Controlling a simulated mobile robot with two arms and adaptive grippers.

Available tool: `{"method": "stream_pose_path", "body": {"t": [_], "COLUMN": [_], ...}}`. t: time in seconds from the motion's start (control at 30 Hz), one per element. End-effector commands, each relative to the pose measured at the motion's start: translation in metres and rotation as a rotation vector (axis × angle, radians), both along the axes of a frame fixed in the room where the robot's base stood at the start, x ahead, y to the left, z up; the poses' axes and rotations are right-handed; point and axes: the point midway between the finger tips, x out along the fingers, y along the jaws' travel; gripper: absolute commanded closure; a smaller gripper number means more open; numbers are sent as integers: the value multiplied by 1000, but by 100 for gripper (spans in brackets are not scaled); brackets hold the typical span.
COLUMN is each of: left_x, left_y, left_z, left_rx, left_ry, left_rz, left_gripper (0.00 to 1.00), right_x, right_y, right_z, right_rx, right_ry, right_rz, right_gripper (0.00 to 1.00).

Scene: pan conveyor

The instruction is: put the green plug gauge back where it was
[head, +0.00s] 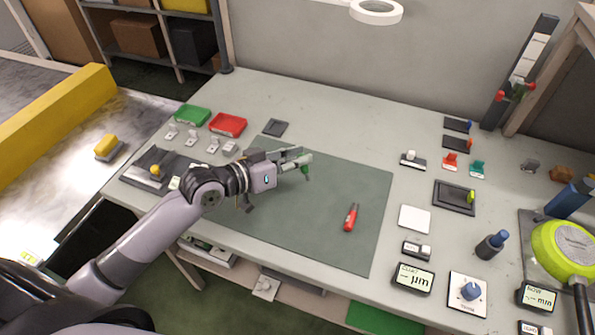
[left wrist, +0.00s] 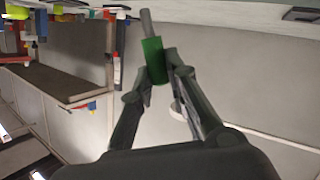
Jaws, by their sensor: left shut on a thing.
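The green plug gauge (left wrist: 153,62) is between the fingertips of my left gripper (left wrist: 160,78) in the left wrist view. It has a green handle and a thin grey pin pointing up in that picture. In the head view my left gripper (head: 300,161) is shut on the gauge (head: 305,172), of which only a small green part shows, over the dark green mat (head: 330,247). Whether the gauge touches the mat I cannot tell. My right gripper does not show.
A red-handled tool (head: 350,218) lies on the mat. A green tray (head: 192,115) and a red tray (head: 228,124) stand at the back left. A red holder (head: 450,162), a green holder (head: 477,168) and a dark tray (head: 452,197) stand at right. The mat's far right part is clear.

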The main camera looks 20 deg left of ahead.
Motion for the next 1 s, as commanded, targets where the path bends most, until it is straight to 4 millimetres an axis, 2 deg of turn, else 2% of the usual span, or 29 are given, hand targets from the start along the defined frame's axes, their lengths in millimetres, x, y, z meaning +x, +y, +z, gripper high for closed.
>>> {"method": "stream_pose_path", "body": {"t": [0.2, 0.3, 0.7, 0.73, 1.0], "left_x": [0, 0, 0, 0, 0], "left_y": [0, 0, 0, 0, 0], "left_z": [-32, -41, -47, -47, -46], "left_rx": [0, 1, 0, 0, 0], "left_ry": [4, 1, 0, 0, 1], "left_rz": [0, 1, 0, 0, 0], "left_gripper": [100, 100, 100, 84, 66], "right_x": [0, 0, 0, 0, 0], "right_y": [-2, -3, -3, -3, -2], "right_z": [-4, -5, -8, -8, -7], "right_rx": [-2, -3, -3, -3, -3], "right_ry": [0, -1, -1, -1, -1], "right_rz": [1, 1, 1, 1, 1], "right_gripper": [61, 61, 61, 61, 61]}}
